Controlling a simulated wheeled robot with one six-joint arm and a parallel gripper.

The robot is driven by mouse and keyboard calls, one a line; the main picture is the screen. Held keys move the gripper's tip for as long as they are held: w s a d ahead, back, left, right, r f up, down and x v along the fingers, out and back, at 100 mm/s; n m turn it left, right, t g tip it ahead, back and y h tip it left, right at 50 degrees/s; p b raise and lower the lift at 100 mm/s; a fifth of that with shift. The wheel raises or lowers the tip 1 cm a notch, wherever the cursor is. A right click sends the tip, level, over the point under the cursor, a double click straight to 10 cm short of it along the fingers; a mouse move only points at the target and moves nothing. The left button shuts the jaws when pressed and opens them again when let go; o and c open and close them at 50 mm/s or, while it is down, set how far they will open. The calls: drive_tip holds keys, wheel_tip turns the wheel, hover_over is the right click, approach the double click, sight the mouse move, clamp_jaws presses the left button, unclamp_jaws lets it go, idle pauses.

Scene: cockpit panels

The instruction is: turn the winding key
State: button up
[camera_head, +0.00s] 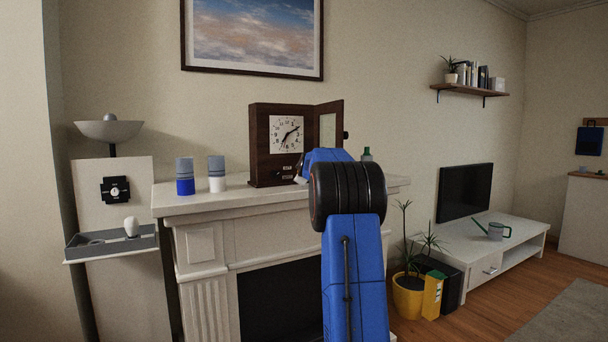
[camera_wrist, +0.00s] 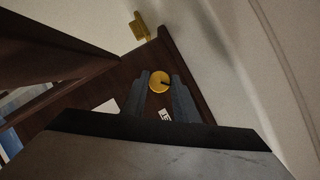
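A dark wooden clock (camera_head: 263,150) with a white dial (camera_head: 286,134) stands on the mantel, its door (camera_head: 328,126) swung open to the right. My gripper (camera_wrist: 162,76) is at the clock's lower front; in the head view my blue arm hides most of it. In the wrist view its grey fingers are apart, with a round brass piece (camera_wrist: 159,82) with a dark slot showing between their tips. I cannot tell whether they touch it. A second brass piece (camera_wrist: 142,28) shows beyond the wooden edge. I cannot tell which piece is the winding key.
A small green-topped bottle (camera_head: 367,154) is to the right. The open door (camera_wrist: 50,95) is close to my gripper at left in the wrist view.

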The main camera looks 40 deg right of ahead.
drive_tip(key=shift+r+m+y, duration=0.1)
drive_tip(key=shift+m+y, duration=0.6)
drive_tip(key=shift+m, duration=0.3)
drive_tip(key=o, duration=1.1)
drive_tip(key=shift+c, duration=0.2)
drive_tip(key=v, duration=1.7)
drive_tip(key=shift+r, duration=0.15)
drive_tip(key=shift+s, duration=0.2)
